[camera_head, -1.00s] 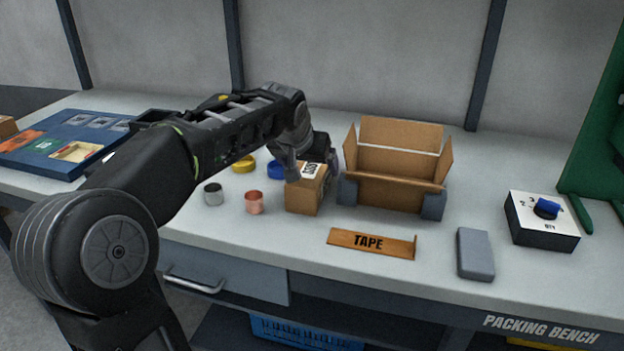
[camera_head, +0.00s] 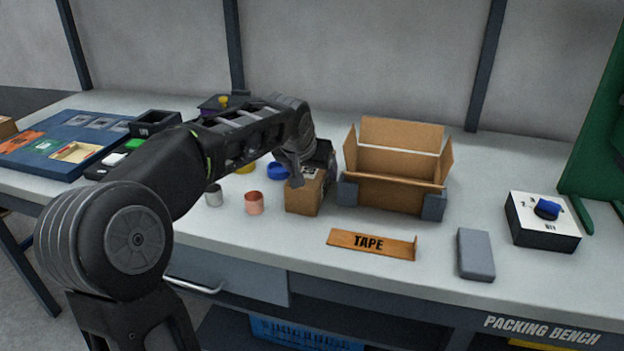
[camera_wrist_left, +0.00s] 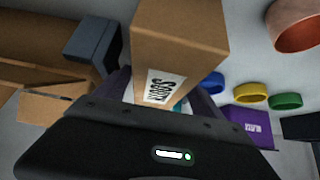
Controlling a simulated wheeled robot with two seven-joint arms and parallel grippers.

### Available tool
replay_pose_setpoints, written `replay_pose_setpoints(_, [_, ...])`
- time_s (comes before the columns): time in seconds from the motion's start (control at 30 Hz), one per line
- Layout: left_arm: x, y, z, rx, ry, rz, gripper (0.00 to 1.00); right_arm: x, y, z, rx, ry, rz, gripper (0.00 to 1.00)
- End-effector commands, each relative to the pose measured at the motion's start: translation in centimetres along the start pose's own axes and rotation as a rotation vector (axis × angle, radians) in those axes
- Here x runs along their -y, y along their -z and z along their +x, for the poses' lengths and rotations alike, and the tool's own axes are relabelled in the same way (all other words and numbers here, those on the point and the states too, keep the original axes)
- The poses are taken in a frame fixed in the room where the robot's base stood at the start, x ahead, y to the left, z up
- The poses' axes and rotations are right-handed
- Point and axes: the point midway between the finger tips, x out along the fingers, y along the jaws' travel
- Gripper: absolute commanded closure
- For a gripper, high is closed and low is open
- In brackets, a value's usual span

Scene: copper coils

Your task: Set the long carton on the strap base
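A brown carton (camera_head: 303,196) with a white printed label stands on the bench left of the larger open box. In the left wrist view the carton (camera_wrist_left: 180,40) rises between the fingers of my left gripper. My left gripper (camera_head: 306,168) is at the carton's upper part, its fingers either side of it in the left wrist view (camera_wrist_left: 160,100). They look open, with a small gap beside the carton; contact is hard to judge. I cannot tell which thing is the strap base. My right gripper is not in view.
The open box (camera_head: 392,190) sits between grey blocks close to the carton's right. A TAPE board (camera_head: 372,244), a grey block (camera_head: 475,254) and a dial box (camera_head: 542,220) lie at the right. A copper coil (camera_head: 254,203) and grey coil (camera_head: 213,195) stand left of the carton.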

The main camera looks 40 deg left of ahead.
Motion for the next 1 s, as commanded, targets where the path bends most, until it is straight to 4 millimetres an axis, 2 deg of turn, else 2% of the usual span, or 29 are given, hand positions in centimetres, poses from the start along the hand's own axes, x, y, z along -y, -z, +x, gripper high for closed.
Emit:
replay_pose_setpoints(0.07, [0.00,0.00,-0.01,0.000,0.000,0.000,0.29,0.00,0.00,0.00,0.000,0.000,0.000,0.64])
replay_pose_setpoints(0.9, [-0.01,0.11,-0.08,-0.003,0.000,0.000,0.98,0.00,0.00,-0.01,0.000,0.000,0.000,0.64])
replay_pose_setpoints(1.0, [-0.01,0.10,-0.08,-0.003,0.000,0.000,1.00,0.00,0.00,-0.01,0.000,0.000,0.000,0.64])
